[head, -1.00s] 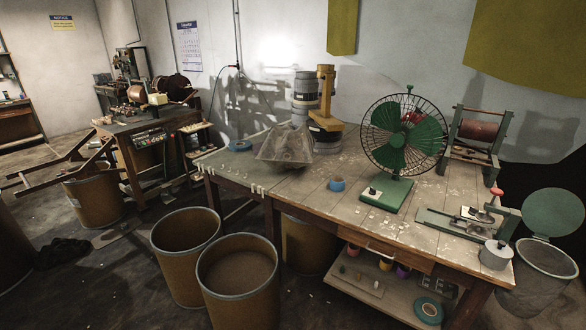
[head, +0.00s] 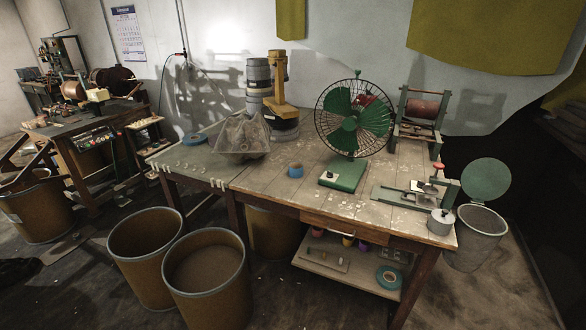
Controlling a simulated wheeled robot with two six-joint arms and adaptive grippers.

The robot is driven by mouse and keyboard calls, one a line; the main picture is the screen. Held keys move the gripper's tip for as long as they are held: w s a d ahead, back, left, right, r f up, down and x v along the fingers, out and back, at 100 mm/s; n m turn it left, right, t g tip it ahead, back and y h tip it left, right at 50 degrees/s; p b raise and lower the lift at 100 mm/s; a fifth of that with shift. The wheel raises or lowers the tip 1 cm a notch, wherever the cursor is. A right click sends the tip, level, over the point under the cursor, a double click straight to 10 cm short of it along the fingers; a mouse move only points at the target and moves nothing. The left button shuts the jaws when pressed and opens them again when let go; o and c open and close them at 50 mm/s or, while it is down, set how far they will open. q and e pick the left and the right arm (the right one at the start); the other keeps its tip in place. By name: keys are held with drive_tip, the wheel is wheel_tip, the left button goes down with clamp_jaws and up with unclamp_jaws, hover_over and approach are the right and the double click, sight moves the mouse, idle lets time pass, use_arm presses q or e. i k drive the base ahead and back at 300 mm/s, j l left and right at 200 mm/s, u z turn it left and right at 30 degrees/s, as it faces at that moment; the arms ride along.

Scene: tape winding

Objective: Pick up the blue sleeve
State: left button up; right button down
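A small blue ring-shaped piece, which looks like the blue sleeve (head: 296,171), stands on the wooden workbench (head: 262,184) to the left of the fan's green base. Neither of my grippers is in the head view, so I cannot see whether they are open or shut.
On the bench are a green fan (head: 356,124), a crumpled grey bag (head: 242,137), a flat blue roll (head: 194,139), a winding stand (head: 421,118) and a grey pot (head: 440,221). Brown drums (head: 207,282) stand at the front left. A teal roll (head: 389,277) lies on the lower shelf.

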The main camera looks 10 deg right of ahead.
sight(295, 167)
drive_tip(key=i+l+u, duration=0.1)
drive_tip(key=l+u, duration=0.65)
drive_tip(key=l, duration=0.15)
drive_tip(key=l+u, duration=0.35)
drive_tip(key=l, duration=0.15)
